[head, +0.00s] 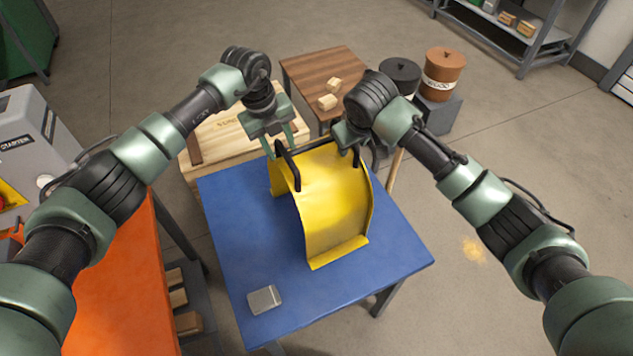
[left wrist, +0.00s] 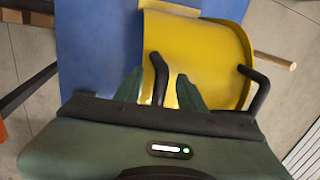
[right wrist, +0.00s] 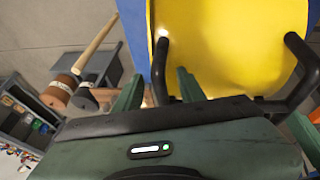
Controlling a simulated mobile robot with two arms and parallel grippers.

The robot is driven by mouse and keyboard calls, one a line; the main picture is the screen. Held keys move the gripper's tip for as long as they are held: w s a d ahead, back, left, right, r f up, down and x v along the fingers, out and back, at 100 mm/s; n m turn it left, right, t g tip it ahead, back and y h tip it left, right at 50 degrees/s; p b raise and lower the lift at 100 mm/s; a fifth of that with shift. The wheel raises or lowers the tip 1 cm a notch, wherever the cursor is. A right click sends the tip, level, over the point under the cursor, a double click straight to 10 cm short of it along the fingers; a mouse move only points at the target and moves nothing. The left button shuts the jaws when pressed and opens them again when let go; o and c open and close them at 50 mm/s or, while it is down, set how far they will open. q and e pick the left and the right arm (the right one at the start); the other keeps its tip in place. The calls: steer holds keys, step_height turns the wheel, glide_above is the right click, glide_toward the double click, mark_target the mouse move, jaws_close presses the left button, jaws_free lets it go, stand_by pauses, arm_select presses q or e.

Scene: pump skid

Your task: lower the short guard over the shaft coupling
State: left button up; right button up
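A yellow curved guard (head: 335,205) with two black bar handles stands on the blue table (head: 235,240). My left gripper (head: 280,142) is at the guard's left handle (head: 290,168); in the left wrist view its fingers (left wrist: 160,90) are apart, with the handle bar between them. My right gripper (head: 362,150) is at the right end of the guard; in the right wrist view its fingers (right wrist: 160,90) are apart, one on each side of a handle bar (right wrist: 163,68). Contact with the bars cannot be told. The shaft coupling is not visible.
A small grey block (head: 264,299) lies on the blue table's near corner. An orange surface (head: 115,290) and a grey starter box (head: 38,140) are at left. A wooden table (head: 322,72) with small blocks and lidded drums (head: 443,75) stand behind.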

arm_select(q)
jaws_close()
arm_select(e)
jaws_close()
arm_select(q)
steer(key=shift+r, duration=0.1)
steer(key=shift+r, duration=0.1)
arm_select(e)
steer(key=shift+r, duration=0.15)
stand_by(0.7)
